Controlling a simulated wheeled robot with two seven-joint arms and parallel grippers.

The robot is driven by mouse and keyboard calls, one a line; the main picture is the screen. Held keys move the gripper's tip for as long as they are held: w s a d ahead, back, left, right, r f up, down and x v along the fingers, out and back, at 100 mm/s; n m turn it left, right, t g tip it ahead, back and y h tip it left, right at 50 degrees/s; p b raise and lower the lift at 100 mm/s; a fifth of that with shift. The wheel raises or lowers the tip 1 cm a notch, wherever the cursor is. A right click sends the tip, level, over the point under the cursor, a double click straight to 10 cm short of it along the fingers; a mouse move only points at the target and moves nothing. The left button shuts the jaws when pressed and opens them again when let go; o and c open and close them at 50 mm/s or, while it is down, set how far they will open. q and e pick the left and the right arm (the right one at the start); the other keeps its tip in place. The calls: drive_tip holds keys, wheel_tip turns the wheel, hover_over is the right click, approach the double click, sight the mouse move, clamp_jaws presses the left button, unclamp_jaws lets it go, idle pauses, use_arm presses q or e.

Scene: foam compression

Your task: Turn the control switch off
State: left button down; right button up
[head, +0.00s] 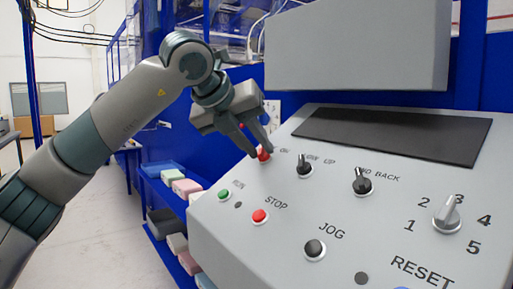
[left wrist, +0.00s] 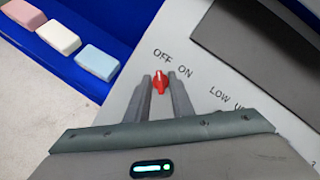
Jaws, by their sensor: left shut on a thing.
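The control switch is a red knob (head: 264,155) near the far left corner of the sloped grey panel (head: 320,180). In the left wrist view the red knob (left wrist: 160,81) stands between my two fingers, below the printed words OFF and ON. Its exact turn is hard to read. My left gripper (head: 260,151) reaches down to the knob from above and is shut on it; it also shows in the left wrist view (left wrist: 161,92). The fingers partly cover the knob in the head view. My right gripper is not in view.
Near the switch are black knobs (head: 304,168), (head: 362,185), a green button (head: 224,194), a red STOP button (head: 260,216) and a JOG knob (head: 314,248). A grey numbered dial (head: 447,217) is at right. Foam blocks (left wrist: 59,38) lie on a blue shelf (left wrist: 72,67) beside the panel.

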use_arm(q)
drive_tip(key=c, duration=1.9)
unclamp_jaws()
drive_tip(key=shift+s+a+r, duration=0.1)
drive_tip(key=v, duration=1.7)
drive_tip(key=shift+s, duration=0.1)
